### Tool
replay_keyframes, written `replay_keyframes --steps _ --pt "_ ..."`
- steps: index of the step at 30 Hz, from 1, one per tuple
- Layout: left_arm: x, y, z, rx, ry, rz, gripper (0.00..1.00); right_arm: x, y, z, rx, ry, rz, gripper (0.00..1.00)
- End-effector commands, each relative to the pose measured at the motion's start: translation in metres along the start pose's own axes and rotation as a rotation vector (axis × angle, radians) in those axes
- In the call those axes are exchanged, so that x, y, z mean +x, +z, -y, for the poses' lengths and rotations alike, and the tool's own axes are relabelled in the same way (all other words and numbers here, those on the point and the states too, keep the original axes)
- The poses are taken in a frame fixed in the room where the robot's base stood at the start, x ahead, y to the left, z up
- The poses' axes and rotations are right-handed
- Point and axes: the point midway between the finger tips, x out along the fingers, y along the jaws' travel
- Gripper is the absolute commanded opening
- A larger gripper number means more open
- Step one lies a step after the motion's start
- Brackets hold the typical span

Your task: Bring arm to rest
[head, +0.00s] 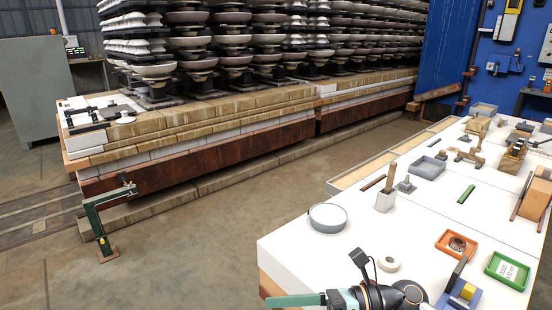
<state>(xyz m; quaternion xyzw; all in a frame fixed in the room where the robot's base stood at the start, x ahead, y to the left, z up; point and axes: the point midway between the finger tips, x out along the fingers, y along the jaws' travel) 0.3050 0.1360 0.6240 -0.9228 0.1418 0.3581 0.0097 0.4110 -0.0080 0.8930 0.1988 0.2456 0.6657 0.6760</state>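My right arm comes in at the bottom edge, right of centre, with dark round joints and a black stalk on top. Its gripper (296,300) points left with a flat teal finger, low in front of the white table's near corner. Only part of it shows, so I cannot tell whether it is open or shut, and no held thing is visible. My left gripper is not in view.
The white worktable (300,250) carries a round grey tray (327,218), a white ring (389,264), an orange tray (457,244) and a green tray (507,270). Stacked insulators (230,40) stand on a brick-topped car (200,125). A green post (98,225) stands left. Floor between is clear.

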Motion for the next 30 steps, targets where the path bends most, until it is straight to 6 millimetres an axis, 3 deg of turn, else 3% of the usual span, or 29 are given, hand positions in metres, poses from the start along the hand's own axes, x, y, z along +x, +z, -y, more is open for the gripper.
replay_keyframes --steps 2,6,8,10,14,17,20,24,25,26,27,30 --pt "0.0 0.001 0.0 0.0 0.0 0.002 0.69 0.005 0.011 -0.005 0.232 0.04 0.238 0.96" --pt "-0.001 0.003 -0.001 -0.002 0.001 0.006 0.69 -0.014 0.023 0.015 0.676 0.071 0.634 0.96" --pt "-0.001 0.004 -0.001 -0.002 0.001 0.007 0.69 -0.03 0.016 0.032 0.879 0.072 0.796 0.96" --pt "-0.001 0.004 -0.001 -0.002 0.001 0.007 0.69 -0.049 -0.003 0.054 1.123 0.064 0.978 0.96" --pt "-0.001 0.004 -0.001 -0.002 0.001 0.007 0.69 -0.083 -0.068 0.09 1.571 0.029 1.288 0.96" --pt "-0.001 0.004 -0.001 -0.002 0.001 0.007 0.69 -0.1 -0.132 0.104 1.886 -0.014 1.49 0.96" --pt "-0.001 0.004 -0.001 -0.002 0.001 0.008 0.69 -0.108 -0.193 0.103 2.148 -0.063 1.65 0.96" --pt "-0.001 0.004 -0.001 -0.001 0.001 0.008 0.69 -0.11 -0.273 0.085 2.477 -0.143 1.84 0.96" --pt "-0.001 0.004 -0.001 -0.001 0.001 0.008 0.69 -0.109 -0.289 0.078 -2.504 0.16 -1.847 0.96" --pt "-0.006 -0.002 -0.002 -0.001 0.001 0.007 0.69 -0.11 -0.292 0.07 -2.468 0.163 -1.815 0.96" --pt "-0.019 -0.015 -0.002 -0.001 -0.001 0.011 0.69 -0.114 -0.272 0.062 -2.481 0.156 -1.84 0.96" --pt "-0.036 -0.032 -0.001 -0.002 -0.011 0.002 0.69 -0.121 -0.258 0.049 -2.471 0.156 -1.858 0.96"
